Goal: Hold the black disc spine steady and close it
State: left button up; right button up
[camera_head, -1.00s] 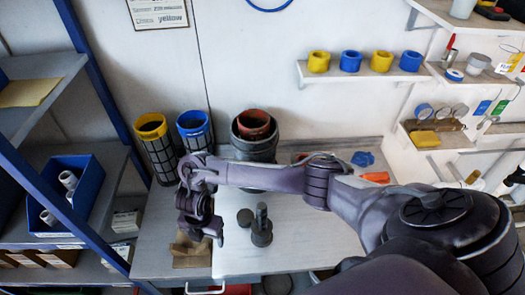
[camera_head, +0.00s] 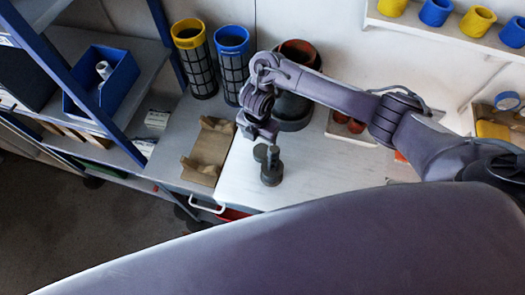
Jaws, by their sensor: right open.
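The black disc spine (camera_head: 271,174) stands upright on the white table, with a wide round base and a narrower post. A small dark round piece (camera_head: 260,152) shows right beside its post; I cannot tell whether they touch. My right gripper (camera_head: 256,133) hangs just behind and above the spine, pointing down. It is open and appears apart from the spine; its fingertips are small and hard to make out. My left gripper is not in view.
A brown holder (camera_head: 209,150) lies left of the spine. Yellow-rimmed (camera_head: 194,60) and blue-rimmed (camera_head: 232,62) mesh cylinders and a dark pot (camera_head: 293,107) stand behind. A blue bin (camera_head: 101,81) sits on the left shelf. Part of my body fills the foreground.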

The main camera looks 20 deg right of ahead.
aim_at(262, 150)
notch_tip(262, 150, down, 2)
jog(key=shift+d+f+b, duration=0.15)
jog(key=shift+f+b, duration=0.1)
jog(key=shift+b, duration=0.3)
jog(key=shift+r, duration=0.15)
jog(key=shift+s+d+f+p, duration=0.1)
jog(key=shift+d+f+p, duration=0.05)
jog(key=shift+f, duration=0.75)
jog(key=shift+w+d+f+p, duration=0.1)
jog(key=shift+d+f+p, duration=0.1)
jog(key=shift+f, duration=0.65)
jog(key=shift+s+d+f+p, duration=0.1)
jog(key=shift+f+p, duration=0.05)
jog(key=shift+f, duration=0.75)
jog(key=c, duration=0.9)
